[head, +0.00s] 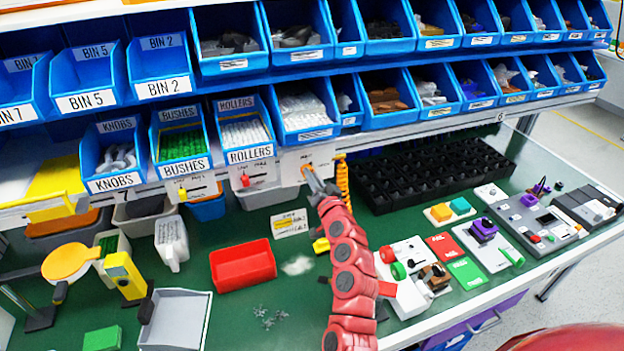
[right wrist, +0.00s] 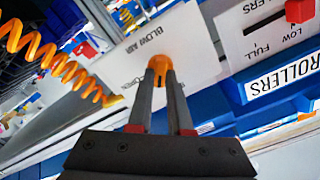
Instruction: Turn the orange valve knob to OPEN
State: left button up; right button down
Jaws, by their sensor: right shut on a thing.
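The orange valve knob (head: 308,167) sits on a white panel (head: 297,157) at the front edge of the shelf. In the right wrist view the orange knob (right wrist: 159,64) is on the panel lettered BLOW AIR (right wrist: 140,60). My right gripper (head: 312,176) reaches up to the panel with its red arm. In the wrist view its two fingers (right wrist: 161,80) are closed on the knob from either side and partly cover it. The knob's position mark and any OPEN lettering cannot be read. My left gripper is not in view.
An orange coiled hose (head: 342,178) hangs just right of the panel. A red tray (head: 243,268) and several devices stand on the green bench below.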

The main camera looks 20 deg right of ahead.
jog(key=m, duration=1)
jog(key=shift+f+m, duration=0.25)
jog(key=shift+m, duration=0.05)
dwell(0.4)
jog(key=c, duration=0.8)
grip_release()
jog(key=shift+c, duration=0.2)
jog(key=shift+s, duration=0.1)
